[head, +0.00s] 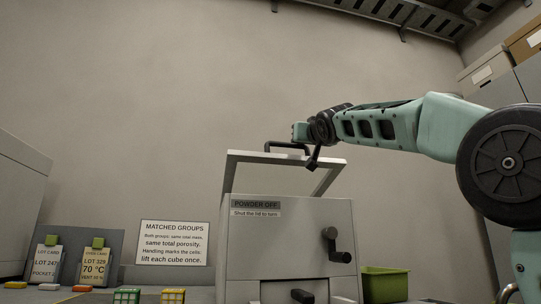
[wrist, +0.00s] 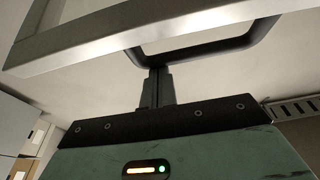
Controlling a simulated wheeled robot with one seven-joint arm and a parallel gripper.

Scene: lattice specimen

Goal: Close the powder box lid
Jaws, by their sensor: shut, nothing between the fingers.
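The powder box (head: 285,245) is a grey cabinet labelled "POWDER OFF". Its lid (head: 240,156), a framed clear panel, stands raised and tilted open above the box. A dark bar handle (head: 288,146) sits on the lid's upper edge. My gripper (head: 313,163) is shut and empty, pointing down by the right end of the handle. In the wrist view the shut fingers (wrist: 158,76) overlap the handle bar (wrist: 205,53), close to its corner, with the lid frame (wrist: 75,42) beyond. I cannot tell whether they touch.
A crank (head: 332,240) is on the box front. A green bin (head: 384,284) stands at its right. A sign (head: 173,243), specimen cards (head: 92,263) and small cubes (head: 127,296) are at the left. Shelved boxes (head: 490,68) are at the far right.

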